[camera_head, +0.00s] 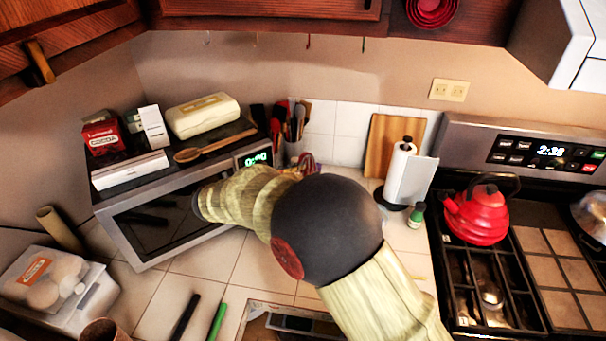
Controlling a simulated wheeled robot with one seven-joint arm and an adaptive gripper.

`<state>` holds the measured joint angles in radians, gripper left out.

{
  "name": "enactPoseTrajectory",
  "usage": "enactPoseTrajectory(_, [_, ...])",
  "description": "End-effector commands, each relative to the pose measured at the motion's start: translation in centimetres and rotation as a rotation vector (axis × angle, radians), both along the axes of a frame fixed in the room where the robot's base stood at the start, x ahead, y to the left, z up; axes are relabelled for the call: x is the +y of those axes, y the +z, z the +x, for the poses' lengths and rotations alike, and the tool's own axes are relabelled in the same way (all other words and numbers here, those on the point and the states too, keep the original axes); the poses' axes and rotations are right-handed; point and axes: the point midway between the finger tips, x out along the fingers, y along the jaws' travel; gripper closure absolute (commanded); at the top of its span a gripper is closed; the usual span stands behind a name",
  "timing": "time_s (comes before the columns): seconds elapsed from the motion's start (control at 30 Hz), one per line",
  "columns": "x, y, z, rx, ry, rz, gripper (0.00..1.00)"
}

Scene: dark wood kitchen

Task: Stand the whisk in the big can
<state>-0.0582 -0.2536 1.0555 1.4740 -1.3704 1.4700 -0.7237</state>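My arm, with pale yellow covers and a dark ball joint, crosses the middle of the view. My gripper's fingers do not show. A small red and pink looped thing (308,162) shows just above my arm, in front of the utensil holder; it may be the whisk, but I cannot tell. A light round holder (293,149) full of upright utensils (297,118) stands in the back corner, right of the microwave; its lower part is hidden. A brown, round-rimmed container (103,330) is cut off at the bottom left. I cannot tell which is the big can.
The microwave (168,223) carries boxes, a wooden spoon (215,146) and a cream container (203,115). Right are a paper towel roll (400,172), a green bottle (416,215) and a red kettle (478,214) on the stove. Clear tiles (205,262) lie before the microwave.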

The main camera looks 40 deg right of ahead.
Motion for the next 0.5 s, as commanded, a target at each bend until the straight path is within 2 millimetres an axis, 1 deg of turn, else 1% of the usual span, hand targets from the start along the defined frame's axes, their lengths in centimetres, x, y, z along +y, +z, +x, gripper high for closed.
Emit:
enactPoseTrajectory(0.03, [-0.01, 0.03, 0.01, 0.000, 0.000, 0.000, 0.63])
enactPoseTrajectory(0.23, [-0.01, 0.03, 0.01, 0.000, 0.000, 0.000, 0.51])
enactPoseTrajectory(0.5, [0.03, 0.01, 0.00, 0.000, 0.000, 0.000, 0.51])
